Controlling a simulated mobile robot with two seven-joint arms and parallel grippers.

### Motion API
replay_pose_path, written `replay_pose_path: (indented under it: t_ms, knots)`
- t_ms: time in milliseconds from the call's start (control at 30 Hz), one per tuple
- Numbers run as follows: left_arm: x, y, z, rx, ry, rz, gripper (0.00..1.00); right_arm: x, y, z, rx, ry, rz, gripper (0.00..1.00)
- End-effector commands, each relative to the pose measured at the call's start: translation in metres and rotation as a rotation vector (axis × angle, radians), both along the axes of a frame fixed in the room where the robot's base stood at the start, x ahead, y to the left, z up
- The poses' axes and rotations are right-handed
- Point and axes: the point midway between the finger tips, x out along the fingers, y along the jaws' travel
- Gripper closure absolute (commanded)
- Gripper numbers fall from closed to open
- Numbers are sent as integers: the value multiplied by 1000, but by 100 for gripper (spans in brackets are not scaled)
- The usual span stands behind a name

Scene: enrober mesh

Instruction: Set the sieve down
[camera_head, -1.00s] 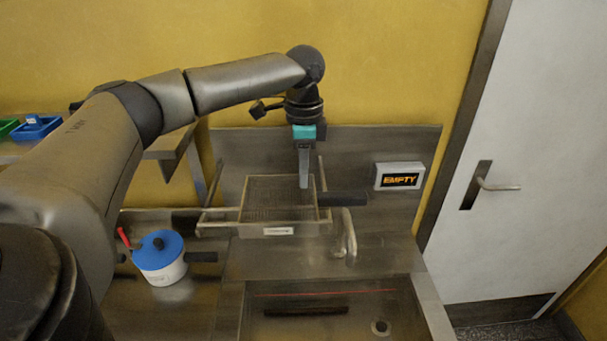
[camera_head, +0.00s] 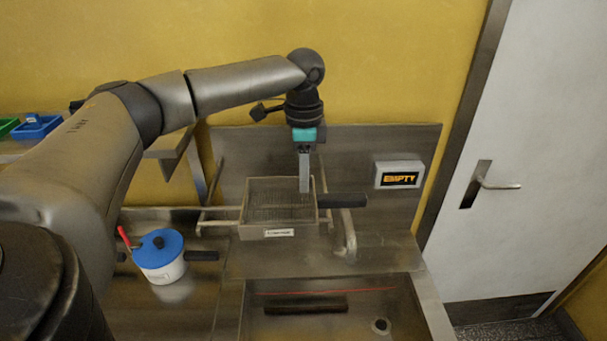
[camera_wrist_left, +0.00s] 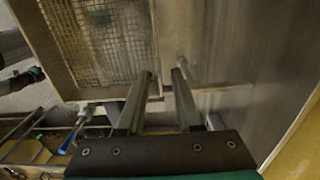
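The sieve is a rectangular mesh tray (camera_head: 279,232) with a metal rim and a dark handle (camera_head: 341,201) pointing right. It sits level on the rails of a bracket (camera_head: 218,209) at the back wall, above the drainboard. The wrist view shows its mesh (camera_wrist_left: 105,45) on the left. My left gripper (camera_head: 304,190) points straight down at the sieve's back right part. In the wrist view my left gripper (camera_wrist_left: 163,74) has its fingers apart, either side of the rim, with a visible gap. Contact with the rim is unclear. My right gripper does not show.
A white pot with a blue lid (camera_head: 160,248) stands on the counter at left. A sink basin (camera_head: 325,320) lies in front, with a tap (camera_head: 349,238) near the handle. An "EMPTY" display (camera_head: 399,175) hangs at right. Blue tray (camera_head: 36,127) on the shelf at left.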

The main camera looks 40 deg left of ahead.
Motion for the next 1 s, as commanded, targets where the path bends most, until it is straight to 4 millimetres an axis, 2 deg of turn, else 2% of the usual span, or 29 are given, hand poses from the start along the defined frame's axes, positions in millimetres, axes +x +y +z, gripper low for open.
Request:
replay_pose_path:
  t_ms: [67, 167, 400, 600, 800, 1000]
  knots:
    - [1, 0, 4, -1, -2, 0, 66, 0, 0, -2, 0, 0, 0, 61]
    - [1, -1, 21, -2, -6, 0, 66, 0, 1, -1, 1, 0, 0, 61]
    - [1, -1, 75, -2, -6, -1, 66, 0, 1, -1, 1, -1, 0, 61]
    - [1, -1, 108, -1, -3, -1, 66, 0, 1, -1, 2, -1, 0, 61]
    - [0, 0, 121, 0, 0, 0, 66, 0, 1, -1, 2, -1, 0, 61]
    - [0, 0, 122, 0, 0, 0, 66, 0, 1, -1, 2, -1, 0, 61]
